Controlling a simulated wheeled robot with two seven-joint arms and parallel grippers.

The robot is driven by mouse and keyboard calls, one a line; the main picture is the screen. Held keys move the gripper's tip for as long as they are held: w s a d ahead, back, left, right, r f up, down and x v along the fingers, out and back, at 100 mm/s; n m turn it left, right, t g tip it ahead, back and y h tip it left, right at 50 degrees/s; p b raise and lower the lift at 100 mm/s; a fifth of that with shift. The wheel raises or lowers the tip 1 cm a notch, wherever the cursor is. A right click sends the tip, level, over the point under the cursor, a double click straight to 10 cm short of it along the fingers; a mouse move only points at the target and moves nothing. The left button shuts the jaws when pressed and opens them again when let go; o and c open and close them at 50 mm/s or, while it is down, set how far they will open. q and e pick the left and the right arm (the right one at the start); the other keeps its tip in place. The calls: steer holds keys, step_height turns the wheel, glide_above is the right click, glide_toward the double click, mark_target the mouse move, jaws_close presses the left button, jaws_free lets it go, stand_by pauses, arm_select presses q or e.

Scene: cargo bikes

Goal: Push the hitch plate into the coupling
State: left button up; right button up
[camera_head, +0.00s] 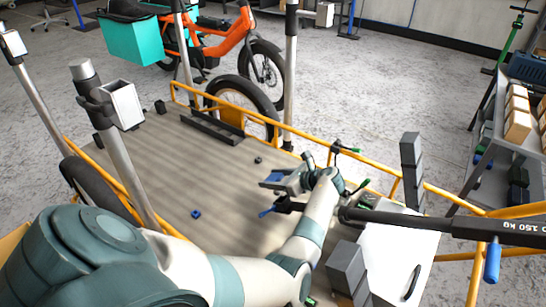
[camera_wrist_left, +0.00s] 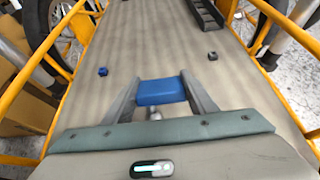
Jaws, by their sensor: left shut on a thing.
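My left gripper (camera_head: 270,190) reaches in low over the wooden cargo deck (camera_head: 165,165), its fingers pointing left. In the left wrist view its two fingers (camera_wrist_left: 160,95) are shut on a flat blue piece (camera_wrist_left: 161,91), which spans the gap between them. The blue piece also shows at the fingers in the head view (camera_head: 272,177). I cannot tell for sure that it is the hitch plate. No coupling can be made out with certainty; a black rail (camera_head: 212,128) lies at the deck's far edge and shows at the top of the wrist view (camera_wrist_left: 206,14). My right gripper is not in view.
A small blue block (camera_head: 195,213) and a small dark piece (camera_head: 258,160) lie on the deck. Yellow side rails (camera_head: 240,119) edge it. A black bar (camera_head: 440,221) marked 150 kg crosses at right. Metal posts (camera_head: 289,75) stand around. The mid-deck is mostly clear.

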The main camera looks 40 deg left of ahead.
arm_select(q)
steer(key=shift+p, duration=0.35)
steer(key=shift+w+d+f+b, duration=0.1)
steer(key=shift+d+f+b, duration=0.4)
steer(key=shift+f, duration=0.45)
steer(key=shift+w+d+f+b, duration=0.1)
steer(key=shift+d+f+b, duration=0.35)
steer(key=shift+f, duration=0.45)
stand_by(1.1)
steer(key=shift+s+d+f, duration=0.15)
steer(key=shift+d+f, duration=0.05)
steer(key=shift+f, duration=0.1)
